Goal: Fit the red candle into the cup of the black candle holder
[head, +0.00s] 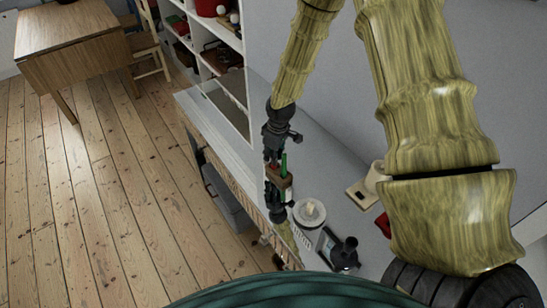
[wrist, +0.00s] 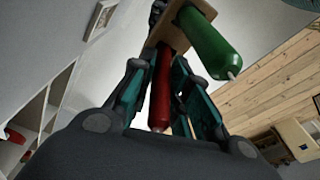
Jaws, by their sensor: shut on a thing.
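The red candle (wrist: 160,88) is upright between the fingers of my gripper (wrist: 170,100) in the wrist view, its tip towards the camera. Its far end meets a brown wooden block (wrist: 178,38); I cannot tell whether it is still seated in it. In the head view, my gripper (head: 274,158) is over the worktop, shut on the candle, of which only a little red shows. A black object (head: 345,256) near the front of the worktop looks like the candle holder; the inside of its cup is unclear.
A green candle (wrist: 208,42) stands in the block beside the red one. A white dish with a pale candle (head: 309,213) lies between block and black object. A cream object (head: 374,180) stands at the right. A wall rises behind the worktop (head: 330,150).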

